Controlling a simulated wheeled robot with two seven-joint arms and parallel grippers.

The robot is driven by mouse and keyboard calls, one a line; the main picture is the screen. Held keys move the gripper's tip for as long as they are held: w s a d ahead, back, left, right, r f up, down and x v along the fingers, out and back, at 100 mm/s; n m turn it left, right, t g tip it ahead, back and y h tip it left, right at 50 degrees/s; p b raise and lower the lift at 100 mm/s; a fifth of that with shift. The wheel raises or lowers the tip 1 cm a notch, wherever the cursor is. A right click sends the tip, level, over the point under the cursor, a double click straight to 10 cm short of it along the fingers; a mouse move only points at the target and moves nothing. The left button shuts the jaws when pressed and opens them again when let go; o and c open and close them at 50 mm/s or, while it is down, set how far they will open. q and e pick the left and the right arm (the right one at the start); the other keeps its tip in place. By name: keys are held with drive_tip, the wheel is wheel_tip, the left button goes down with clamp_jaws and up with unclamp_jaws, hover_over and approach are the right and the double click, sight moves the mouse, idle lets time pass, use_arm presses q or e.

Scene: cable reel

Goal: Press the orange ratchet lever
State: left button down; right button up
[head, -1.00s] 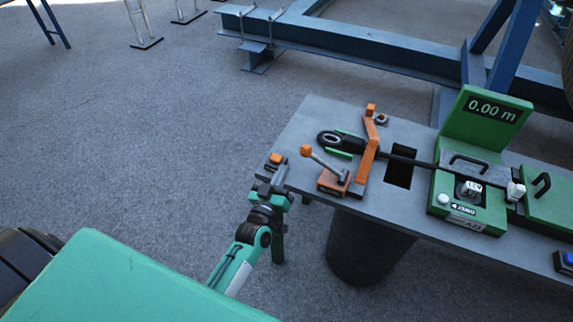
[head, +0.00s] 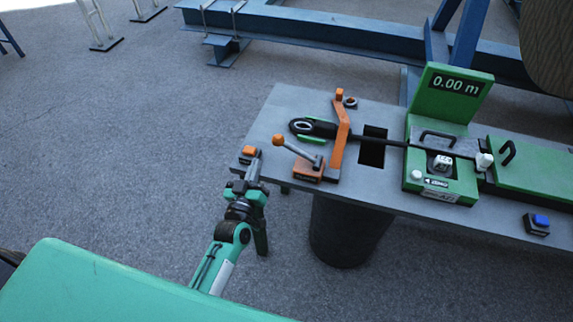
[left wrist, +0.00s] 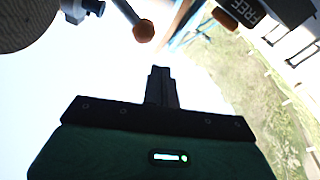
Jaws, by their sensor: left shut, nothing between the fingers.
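A grey lever with an orange ball knob (head: 278,141) leans up and left from an orange base (head: 308,172) on the grey bench. The knob also shows at the top of the left wrist view (left wrist: 143,31). A taller orange arm (head: 340,135) stands just right of it. My left gripper (head: 255,160) is shut and empty at the bench's left edge, left of the knob and apart from it in the wrist view. Its fingers (left wrist: 161,84) point toward the knob there. My right gripper is not in view.
A small orange-topped block (head: 249,151) sits at the bench's left edge, close to my gripper. A black cable (head: 393,143) runs to a green meter (head: 455,90) reading 0.00 m. A dark bin (head: 345,235) stands below. A blue button (head: 540,220) is at right.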

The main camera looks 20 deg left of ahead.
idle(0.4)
use_arm(q)
drive_tip(key=s+d+r+m+g, duration=0.1)
drive_tip(key=d+r+m+g, duration=0.3)
drive_tip(key=r, duration=0.6)
drive_tip(key=shift+s+d+r+m+p, duration=0.25)
drive_tip(key=shift+d+m+p, duration=0.2)
drive_tip(key=shift+m, duration=0.65)
drive_tip(key=shift+w, duration=0.15)
drive_tip(key=w+f+p, duration=0.3)
drive_tip(key=w+f, duration=0.3)
drive_tip(key=w, duration=0.3)
drive_tip(key=shift+w+a, duration=0.35)
drive_tip(key=shift+a, duration=0.05)
